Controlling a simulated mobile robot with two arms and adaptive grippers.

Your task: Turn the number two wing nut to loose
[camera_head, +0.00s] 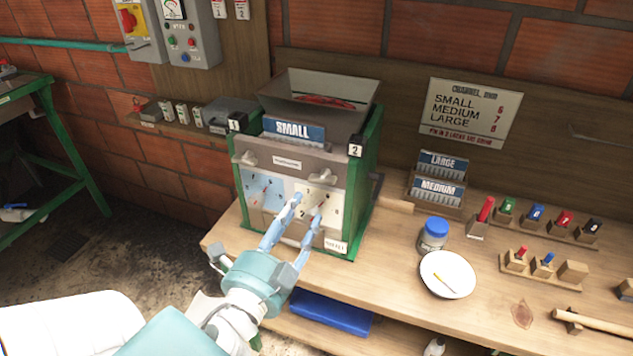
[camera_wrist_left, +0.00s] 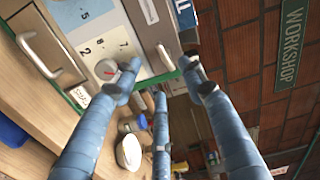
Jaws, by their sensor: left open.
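The pulper (camera_head: 367,170) stands on the bench with a grey strip across its front. Two grey wing nuts sit on that strip. The right one (camera_head: 308,175), below the black number 2 tag (camera_head: 355,150), also shows in the left wrist view (camera_wrist_left: 165,57); the other wing nut (camera_head: 247,158) is on the left, under the number 1 tag (camera_head: 237,121). My left gripper (camera_head: 307,207) is open and empty in front of the right dial (camera_head: 332,202), below the right wing nut. In the wrist view one fingertip is close to the dial knob (camera_wrist_left: 106,70); contact is unclear. My right gripper is out of view.
A blue-lidded jar (camera_head: 434,234) and a white plate (camera_head: 447,274) stand right of the pulper. MEDIUM and LARGE plates (camera_head: 437,192) rest in a rack behind them.

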